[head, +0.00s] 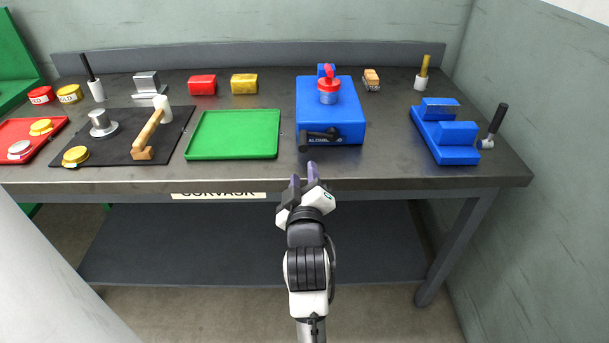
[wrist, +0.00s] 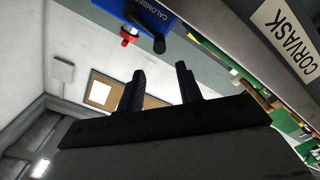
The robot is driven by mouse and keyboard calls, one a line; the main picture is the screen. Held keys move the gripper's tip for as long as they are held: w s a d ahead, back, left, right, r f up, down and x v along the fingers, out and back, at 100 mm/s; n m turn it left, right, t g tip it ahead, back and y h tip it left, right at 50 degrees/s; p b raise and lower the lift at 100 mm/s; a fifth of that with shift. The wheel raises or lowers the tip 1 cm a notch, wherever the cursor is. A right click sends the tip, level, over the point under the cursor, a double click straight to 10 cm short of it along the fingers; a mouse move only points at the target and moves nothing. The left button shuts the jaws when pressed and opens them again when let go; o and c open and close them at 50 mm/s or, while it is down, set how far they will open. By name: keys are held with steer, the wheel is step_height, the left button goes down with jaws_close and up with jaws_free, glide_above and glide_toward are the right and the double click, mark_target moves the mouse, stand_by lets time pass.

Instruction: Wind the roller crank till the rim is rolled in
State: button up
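The roller machine (head: 345,110) is a blue block with lettering on its front, standing at the back middle-right of the bench. A black crank (head: 318,134) lies across its front face, with its knob at the left end. A red-topped cylinder (head: 328,91) stands upright on the block; I cannot tell how its rim stands. My gripper (head: 304,175) is open and empty, its fingers just in front of the bench's front edge, below the crank and apart from it. In the wrist view, the crank knob (wrist: 158,44) and blue block (wrist: 145,14) are beyond the open fingers (wrist: 160,87).
A green tray (head: 190,150) lies left of the machine, and a black mat (head: 115,150) with a mallet (head: 150,132) lies further left. A blue two-block fixture (head: 450,155) and a black-handled hammer (head: 494,125) are at right. The bench front edge (head: 400,183) is close to my gripper.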

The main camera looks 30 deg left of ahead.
steer(key=shift+w+a, duration=0.1)
steer(key=shift+w, duration=0.25)
steer(key=shift+c, duration=1.2)
steer(key=w+m+g, duration=0.1)
steer(key=w, duration=0.1)
steer(key=w+a+r+m+g+y+b, duration=0.1)
steer(key=w+m, duration=0.1)
steer(key=w+a+r+m+g+b, duration=0.1)
steer(key=w, duration=0.1)
steer(key=shift+r+m+y, duration=0.1)
steer(key=shift+m+y, duration=0.2)
steer(key=shift+m, duration=0.1)
jaws_close()
steer(key=w+d+r+m+g+b, duration=0.4)
steer(key=d+r+m+g, duration=0.4)
steer(key=r, duration=0.1)
glide_toward(307, 135)
steer(key=w+a, duration=0.3)
steer(key=shift+s+a+f+p, duration=0.15)
steer(key=shift+s+a+f, duration=0.15)
steer(key=shift+f, duration=0.1)
steer(key=shift+s+a+f+p, duration=0.15)
steer(key=shift+a+f, duration=0.15)
steer(key=shift+f, duration=0.15)
steer(key=shift+s+a+f, duration=0.3)
steer(key=shift+a+f, duration=0.1)
steer(key=shift+f, duration=0.05)
